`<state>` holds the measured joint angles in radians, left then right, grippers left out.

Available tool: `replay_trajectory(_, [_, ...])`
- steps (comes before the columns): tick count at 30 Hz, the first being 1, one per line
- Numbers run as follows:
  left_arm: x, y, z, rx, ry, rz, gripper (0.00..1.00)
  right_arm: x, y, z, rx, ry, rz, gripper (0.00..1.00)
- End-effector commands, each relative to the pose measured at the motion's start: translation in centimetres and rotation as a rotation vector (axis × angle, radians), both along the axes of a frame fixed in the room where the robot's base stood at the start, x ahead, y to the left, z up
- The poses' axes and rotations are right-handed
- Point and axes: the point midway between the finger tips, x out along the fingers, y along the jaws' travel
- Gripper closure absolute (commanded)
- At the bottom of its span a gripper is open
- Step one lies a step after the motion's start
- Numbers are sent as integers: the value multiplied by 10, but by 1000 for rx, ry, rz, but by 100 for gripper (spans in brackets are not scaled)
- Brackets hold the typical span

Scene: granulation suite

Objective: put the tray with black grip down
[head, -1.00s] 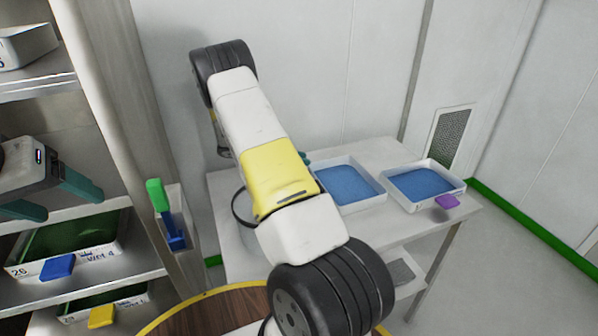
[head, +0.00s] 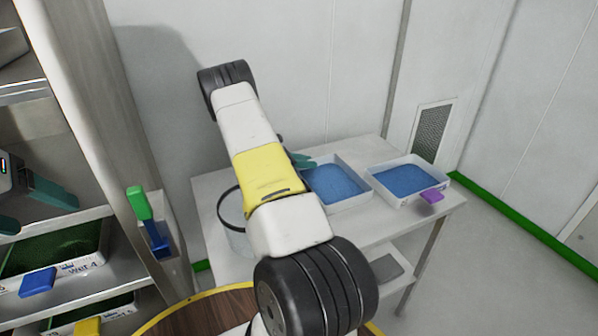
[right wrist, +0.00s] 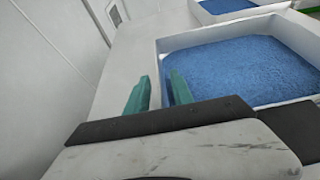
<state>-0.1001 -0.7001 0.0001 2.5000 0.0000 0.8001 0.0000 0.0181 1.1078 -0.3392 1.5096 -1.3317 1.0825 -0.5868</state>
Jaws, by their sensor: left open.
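Two white trays of blue granules rest on a white table. The right tray (head: 408,180) has a purple grip (head: 432,195). My right gripper (head: 302,160) is at the left tray's far left corner. In the right wrist view, my right gripper's teal fingers (right wrist: 159,92) stand apart with nothing seen between them, beside the wall of the near tray (right wrist: 165,47). I cannot tell if they touch it. My left gripper (head: 28,206) is open and empty in front of the shelf.
The shelf at left holds a tray with a blue grip (head: 37,282) and one with a yellow grip (head: 88,326). A green-handled blue tool (head: 140,204) hangs in a holder. A pail (head: 238,240) stands behind my right arm. A round wooden top (head: 200,318) is nearest.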

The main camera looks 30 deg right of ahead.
Motion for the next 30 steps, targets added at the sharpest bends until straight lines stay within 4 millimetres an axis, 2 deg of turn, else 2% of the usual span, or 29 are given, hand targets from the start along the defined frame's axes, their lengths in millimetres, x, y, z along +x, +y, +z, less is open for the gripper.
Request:
replay_trajectory(3, [0, 0, 0, 0, 0, 0, 30, -2, -13, -6, 0, 1, 0, 72])
replay_trajectory(9, [0, 0, 0, 0, 0, 0, 30, -1, -14, -7, 1, 0, 1, 72])
replay_trajectory(10, [0, 0, 0, 0, 0, 0, 30, -1, -14, -7, 1, 0, 1, 74])
replay_trajectory(14, [0, 0, 0, 0, 0, 0, 30, -1, -14, -6, 1, 0, 1, 99])
replay_trajectory(30, [0, 0, 0, 0, 0, 0, 30, -1, -14, -6, 1, 0, 1, 100])
